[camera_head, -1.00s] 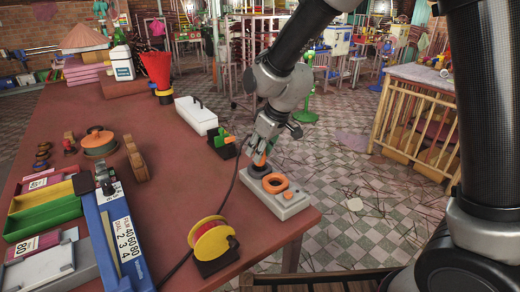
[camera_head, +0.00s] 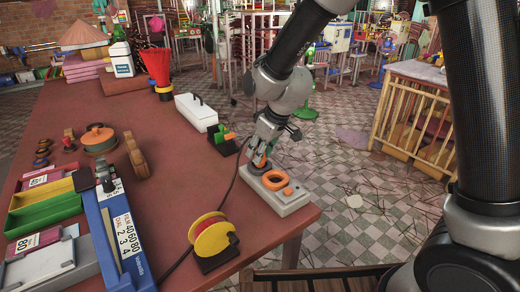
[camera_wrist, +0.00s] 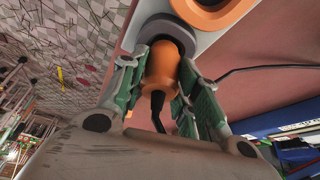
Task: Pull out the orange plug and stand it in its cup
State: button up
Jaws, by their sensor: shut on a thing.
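The orange plug (camera_wrist: 160,70) with its black cord sits between the green-padded fingers of my gripper (camera_wrist: 161,76) in the wrist view. My gripper is shut on it. The plug's far end meets a dark grey round socket (camera_wrist: 170,32) on the pale box (camera_head: 291,205) and looks seated in it. In the head view my gripper (camera_head: 261,158) is low over the box's far end, and the plug mostly hides behind the fingers. I cannot make out for certain which thing is the plug's cup.
An orange ring (camera_head: 272,181) and a small orange button (camera_head: 288,191) are on the box near the table's right edge. A black holder with a green piece (camera_head: 222,136) stands just left of my gripper. A yellow-red spool (camera_head: 209,236) is in front. A dark cable crosses the table.

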jog(key=shift+f, duration=0.55)
jog(key=o, duration=1.1)
jog(key=v, duration=1.2)
jog(key=s+d+r+m+h, duration=0.1)
jog(key=s+d+r+m, duration=0.1)
jog(key=s+d, duration=0.5)
jog(key=s+d+r+m+t+h, duration=0.1)
jog(key=s+d+r+m, duration=0.2)
jog(key=d, duration=1.1)
jog(key=s+d+r+m+h, duration=0.1)
jog(key=s+d+m, duration=0.3)
jog(key=s+d, duration=0.6)
jog(key=shift+s+d+r+m, duration=0.2)
jog(key=shift+s+r+m, duration=0.15)
jog(key=shift+r, duration=0.5)
